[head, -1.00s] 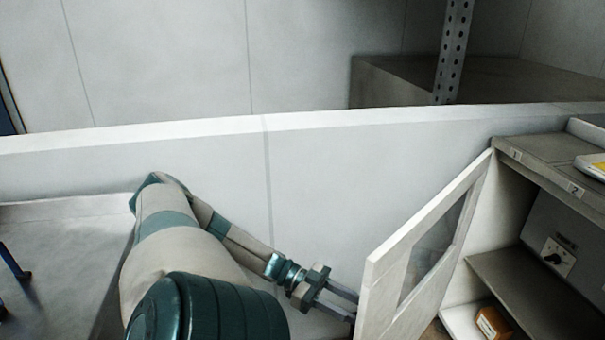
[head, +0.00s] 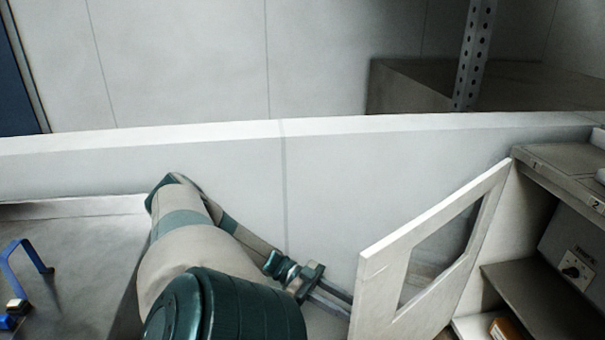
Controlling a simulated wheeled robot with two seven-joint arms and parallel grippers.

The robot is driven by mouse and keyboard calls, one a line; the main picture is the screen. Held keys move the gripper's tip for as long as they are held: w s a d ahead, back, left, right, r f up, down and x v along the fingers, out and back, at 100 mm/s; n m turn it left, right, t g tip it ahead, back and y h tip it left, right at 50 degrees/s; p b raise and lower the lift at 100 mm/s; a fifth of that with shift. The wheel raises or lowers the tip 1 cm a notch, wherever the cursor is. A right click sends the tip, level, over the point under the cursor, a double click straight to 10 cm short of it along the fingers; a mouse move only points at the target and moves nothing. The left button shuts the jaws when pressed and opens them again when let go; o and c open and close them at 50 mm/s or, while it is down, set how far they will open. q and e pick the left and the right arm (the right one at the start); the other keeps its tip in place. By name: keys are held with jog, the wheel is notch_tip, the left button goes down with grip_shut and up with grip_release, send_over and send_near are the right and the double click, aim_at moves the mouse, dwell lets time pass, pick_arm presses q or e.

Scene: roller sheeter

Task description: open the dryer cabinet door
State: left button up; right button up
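The dryer cabinet door (head: 384,285) is a white frame with a window opening. It stands swung out from the cabinet (head: 520,215) at the right, with its far edge at the cabinet's front corner. My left gripper (head: 341,299) is at the door's near, free edge, on its outer side. Its two fingers show a gap between them, but their tips are hidden behind the door edge. Any handle there is hidden, so I cannot tell whether the fingers hold one. My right gripper is not in view.
A long white partition (head: 200,158) runs behind my arm and the door. Inside the cabinet are a dark shelf (head: 530,300), an orange-brown box (head: 503,328) and a panel with a black knob (head: 572,270). A blue bracket-like thing (head: 35,256) lies on the grey surface at left.

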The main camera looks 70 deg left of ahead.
pick_arm(q)
jog(key=w+a+f+v, duration=0.1)
jog(key=f+v, duration=0.1)
jog(key=v, duration=1.1)
dwell(1.1)
jog(key=shift+a+r, duration=0.15)
jog(key=shift+a, duration=0.05)
dwell(0.4)
